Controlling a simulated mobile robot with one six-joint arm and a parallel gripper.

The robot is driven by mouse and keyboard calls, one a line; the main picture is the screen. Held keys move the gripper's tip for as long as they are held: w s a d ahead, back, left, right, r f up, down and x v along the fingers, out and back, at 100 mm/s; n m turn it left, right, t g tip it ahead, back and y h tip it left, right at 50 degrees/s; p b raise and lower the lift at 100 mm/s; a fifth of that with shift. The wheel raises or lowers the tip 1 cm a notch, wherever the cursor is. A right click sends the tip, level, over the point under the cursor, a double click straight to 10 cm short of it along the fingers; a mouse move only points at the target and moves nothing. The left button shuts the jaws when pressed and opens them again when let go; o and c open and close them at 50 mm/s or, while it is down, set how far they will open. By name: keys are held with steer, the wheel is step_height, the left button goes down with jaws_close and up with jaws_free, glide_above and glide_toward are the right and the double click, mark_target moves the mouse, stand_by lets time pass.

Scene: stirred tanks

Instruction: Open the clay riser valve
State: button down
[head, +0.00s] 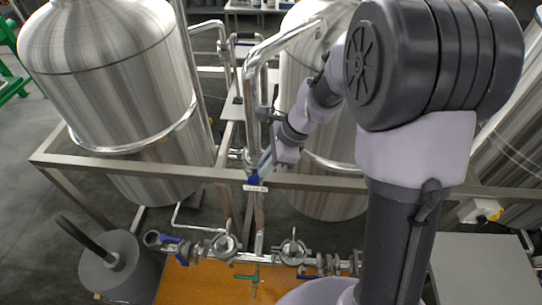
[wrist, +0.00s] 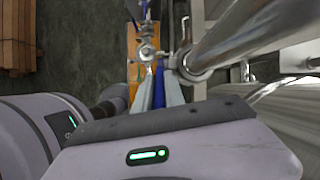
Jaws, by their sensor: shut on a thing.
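A valve with a blue handle (head: 253,180) sits on an upright pipe by the frame's top rail, at the middle of the head view. A small white label (head: 255,188) hangs there, too small to read surely. My gripper (head: 264,167) is at this valve, reaching down from the upper right. In the wrist view the two grey fingers of my gripper (wrist: 159,92) lie on either side of the blue handle (wrist: 159,86), shut on it. The metal valve body (wrist: 147,50) shows just beyond the fingertips. The fingers partly hide the handle.
A steel rail (head: 120,163) crosses in front of the steel tanks (head: 105,75). A thick bent pipe (head: 252,80) rises close to my gripper. Lower down are pipework with round clamps (head: 293,251), another blue handle (head: 165,239) and a green handle (head: 246,277).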

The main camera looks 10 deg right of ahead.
steer(key=shift+w+a+r+h+p, duration=0.1)
steer(key=shift+a+r+h+p, duration=0.2)
steer(key=shift+h+p, duration=0.35)
steer(key=shift+a+f, duration=0.1)
steer(key=shift+f, duration=0.05)
steer(key=c, duration=1.4)
jaws_free()
steer(key=p+v, duration=0.2)
steer(key=v, duration=1.5)
steer(key=shift+w, duration=0.25)
steer(key=shift+c, duration=0.3)
